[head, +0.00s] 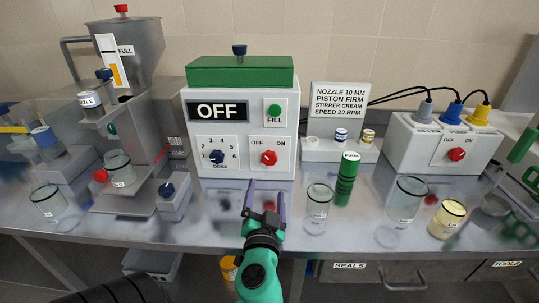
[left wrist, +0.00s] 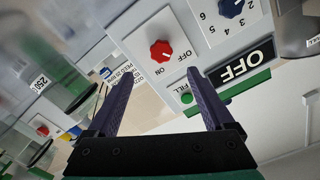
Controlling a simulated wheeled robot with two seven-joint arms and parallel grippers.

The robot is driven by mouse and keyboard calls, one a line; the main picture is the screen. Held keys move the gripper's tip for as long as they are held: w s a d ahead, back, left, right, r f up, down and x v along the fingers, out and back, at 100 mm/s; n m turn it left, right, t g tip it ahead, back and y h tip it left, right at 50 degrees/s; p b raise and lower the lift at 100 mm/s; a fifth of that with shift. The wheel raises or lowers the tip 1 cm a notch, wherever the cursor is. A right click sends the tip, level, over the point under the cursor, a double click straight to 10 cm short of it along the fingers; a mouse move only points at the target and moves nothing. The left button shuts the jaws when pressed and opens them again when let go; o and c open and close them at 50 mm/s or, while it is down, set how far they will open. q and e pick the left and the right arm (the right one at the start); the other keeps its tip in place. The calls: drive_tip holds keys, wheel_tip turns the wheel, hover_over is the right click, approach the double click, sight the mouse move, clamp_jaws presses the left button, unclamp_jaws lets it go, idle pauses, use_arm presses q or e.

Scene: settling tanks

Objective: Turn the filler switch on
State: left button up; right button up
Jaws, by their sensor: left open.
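The white control box (head: 190,170) with a green top stands at the back centre. Its display (head: 220,110) reads OFF. Its red knob (head: 268,157), under the labels OFF and ON, sits at the lower right of the front. My left gripper (head: 265,194) is open and empty, in front of and below this knob, fingers pointing at the box. In the left wrist view the red knob (left wrist: 161,51) shows beyond the gap between the two fingertips, apart from them. The view is turned over. I cannot tell the knob's exact setting. My right gripper is not in view.
A blue dose knob (head: 217,156) and a green FILL button (head: 274,110) are on the same front. A second white box (head: 400,150) with a red knob (head: 456,154) and coloured plugs stands right. Jars (head: 318,203) and a green cylinder (head: 346,180) stand right of my gripper.

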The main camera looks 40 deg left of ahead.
sight(269, 161)
use_arm(q)
drive_tip(key=p+x, duration=0.1)
drive_tip(key=x, duration=0.3)
drive_tip(key=p+x, duration=0.1)
drive_tip(key=x, duration=0.3)
drive_tip(key=p+x, duration=0.1)
drive_tip(key=x, duration=0.2)
drive_tip(key=shift+w+a+r+p, duration=0.25)
drive_tip(key=shift+w+p, duration=0.05)
drive_tip(key=shift+w+a, duration=0.25)
drive_tip(key=shift+w, duration=0.1)
drive_tip(key=shift+w+a+f, duration=0.1)
drive_tip(key=shift+w, duration=0.05)
drive_tip(key=shift+c, duration=0.9)
clamp_jaws()
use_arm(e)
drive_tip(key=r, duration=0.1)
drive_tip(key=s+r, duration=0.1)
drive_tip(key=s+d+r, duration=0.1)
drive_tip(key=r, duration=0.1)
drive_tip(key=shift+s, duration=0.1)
